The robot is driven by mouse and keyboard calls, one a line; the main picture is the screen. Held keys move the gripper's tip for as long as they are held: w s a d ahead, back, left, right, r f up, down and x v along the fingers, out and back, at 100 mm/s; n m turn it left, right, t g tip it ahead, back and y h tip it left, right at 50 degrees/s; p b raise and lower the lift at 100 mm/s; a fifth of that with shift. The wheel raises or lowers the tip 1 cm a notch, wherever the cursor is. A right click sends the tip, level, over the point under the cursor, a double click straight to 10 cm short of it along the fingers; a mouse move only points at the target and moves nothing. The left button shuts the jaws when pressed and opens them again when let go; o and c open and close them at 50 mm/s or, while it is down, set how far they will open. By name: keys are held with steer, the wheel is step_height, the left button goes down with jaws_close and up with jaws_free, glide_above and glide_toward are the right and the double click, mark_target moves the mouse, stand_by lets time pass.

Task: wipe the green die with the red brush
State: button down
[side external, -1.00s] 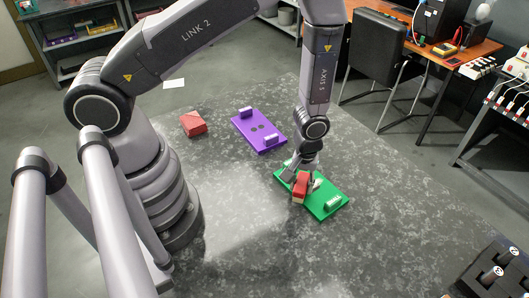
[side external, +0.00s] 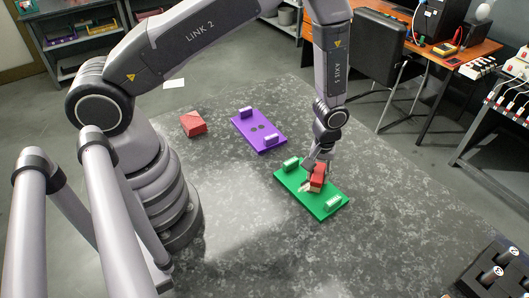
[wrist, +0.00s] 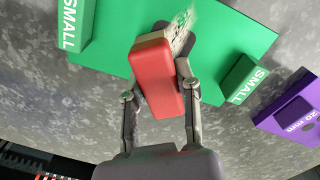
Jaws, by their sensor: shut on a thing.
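The green die (side external: 296,188) is a flat green plate on the table with a raised block near each end; the blocks read "SMALL" in the wrist view (wrist: 225,35). My gripper (side external: 314,172) is over the middle of the plate, shut on the red brush (side external: 318,177). In the wrist view the brush (wrist: 156,75) sits between my two fingers (wrist: 160,90), its pale bristles toward the plate. The bristles appear to be at the plate's surface, but I cannot tell how firmly they touch. The brush hides the plate's middle.
A purple die (side external: 245,128) with two blocks lies behind the green one. A red block (side external: 193,124) lies to its left. Black holders (side external: 495,272) stand at the front right. The table (side external: 235,215) in front of the green die is clear.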

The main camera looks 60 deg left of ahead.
mark_target(298, 193)
steer(key=shift+s+d, duration=0.2)
steer(key=shift+s, duration=2.95)
step_height(298, 193, up, 3)
steer(key=shift+w+f, duration=0.1)
steer(key=shift+w, duration=0.05)
steer(key=shift+r, duration=2.75)
